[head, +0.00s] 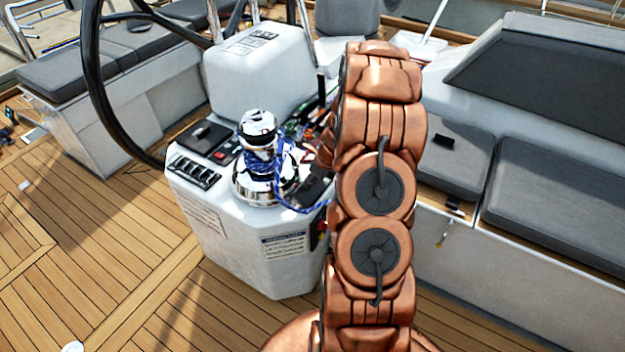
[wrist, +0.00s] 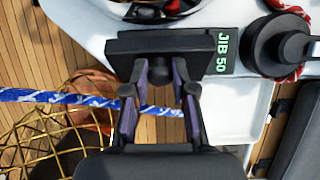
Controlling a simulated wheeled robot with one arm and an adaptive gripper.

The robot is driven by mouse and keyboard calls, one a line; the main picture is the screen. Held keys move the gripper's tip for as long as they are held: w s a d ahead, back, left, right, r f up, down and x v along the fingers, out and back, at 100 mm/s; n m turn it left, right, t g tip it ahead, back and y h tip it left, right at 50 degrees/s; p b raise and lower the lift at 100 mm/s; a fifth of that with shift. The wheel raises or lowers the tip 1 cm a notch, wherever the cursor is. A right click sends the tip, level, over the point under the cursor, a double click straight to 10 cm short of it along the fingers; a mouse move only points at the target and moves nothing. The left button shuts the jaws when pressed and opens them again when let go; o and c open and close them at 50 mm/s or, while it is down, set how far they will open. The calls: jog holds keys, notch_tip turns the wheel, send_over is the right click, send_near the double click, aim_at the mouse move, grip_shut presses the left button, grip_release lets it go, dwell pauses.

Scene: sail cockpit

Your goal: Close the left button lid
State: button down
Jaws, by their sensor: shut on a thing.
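In the wrist view my gripper (wrist: 164,72) has its two fingers close around a dark part at the near edge of a black block marked JIB 50 (wrist: 150,42). How far it grips is hard to see. A round black cap-like piece (wrist: 285,42) sits right of the block, with red and white rope beside it. I cannot tell whether it is the left button lid. In the head view my copper arm hides my gripper and part of the white console (head: 245,245).
A blue rope (wrist: 60,97) crosses behind my fingers; it also wraps the chrome winch (head: 258,165). A gold wire basket (wrist: 50,140) shows at the lower left of the wrist view. A black wheel (head: 92,80) and cushioned benches (head: 560,200) surround the console.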

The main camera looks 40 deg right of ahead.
jog(key=shift+f, duration=0.1)
jog(key=c, duration=0.9)
grip_release()
jog(key=shift+c, duration=0.2)
jog(key=v, duration=1.2)
